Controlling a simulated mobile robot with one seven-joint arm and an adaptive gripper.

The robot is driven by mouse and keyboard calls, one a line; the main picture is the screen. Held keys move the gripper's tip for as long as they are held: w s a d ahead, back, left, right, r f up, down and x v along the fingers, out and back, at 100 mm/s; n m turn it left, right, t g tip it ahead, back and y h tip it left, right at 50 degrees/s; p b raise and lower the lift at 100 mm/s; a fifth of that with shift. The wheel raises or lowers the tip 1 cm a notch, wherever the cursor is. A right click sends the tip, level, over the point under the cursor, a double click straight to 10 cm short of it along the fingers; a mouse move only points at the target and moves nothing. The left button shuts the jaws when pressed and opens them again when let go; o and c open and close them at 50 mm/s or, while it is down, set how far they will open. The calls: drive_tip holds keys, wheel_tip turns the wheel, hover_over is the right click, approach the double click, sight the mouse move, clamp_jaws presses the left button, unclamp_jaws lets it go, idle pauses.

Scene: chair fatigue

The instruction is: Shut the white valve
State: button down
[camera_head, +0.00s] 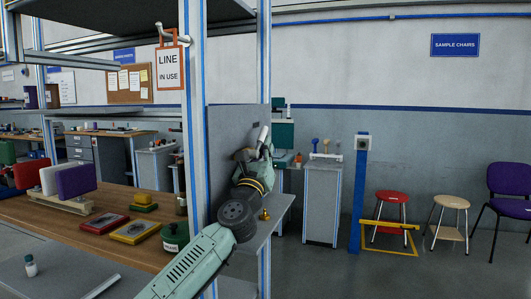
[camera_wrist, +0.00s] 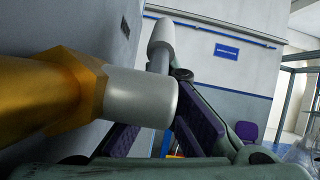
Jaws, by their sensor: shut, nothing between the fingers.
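The white valve shows large in the wrist view: a brass hex body (camera_wrist: 60,95), a pale grey-white barrel (camera_wrist: 140,97), and a lever with a rounded white end (camera_wrist: 161,36) pointing up. In the head view its white handle (camera_head: 263,137) shows at the grey panel, partly hidden by my gripper (camera_head: 260,153). My gripper's purple-padded fingers also show in the wrist view (camera_wrist: 182,108), shut and empty, just behind and below the barrel. The barrel hides part of them. Whether they touch the valve I cannot tell.
A grey panel (camera_head: 225,140) stands close beside my wrist, behind a blue-edged post (camera_head: 194,100). A wooden bench (camera_head: 120,205) with books, blocks and a green pot (camera_head: 175,238) lies left. A grey cabinet (camera_head: 322,200) stands behind. Floor at right front is clear, before stools (camera_head: 391,198).

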sight(263, 135)
drive_tip(key=shift+r, duration=0.25)
idle(0.3)
drive_tip(key=shift+s+r+t+b, duration=0.15)
drive_tip(key=shift+r+t+b, duration=0.25)
drive_tip(key=shift+t+b, duration=0.3)
idle(0.7)
drive_tip(key=shift+s+a+r, duration=0.15)
drive_tip(key=shift+s+r, duration=0.05)
drive_tip(key=shift+r, duration=0.4)
idle(0.4)
drive_tip(key=shift+s+r, duration=0.15)
drive_tip(key=shift+r, duration=0.1)
drive_tip(key=shift+s+a+r+p, duration=0.15)
drive_tip(key=shift+s+r+p, duration=0.2)
drive_tip(key=shift+s+r, duration=0.15)
idle(0.6)
drive_tip(key=v, duration=1.2)
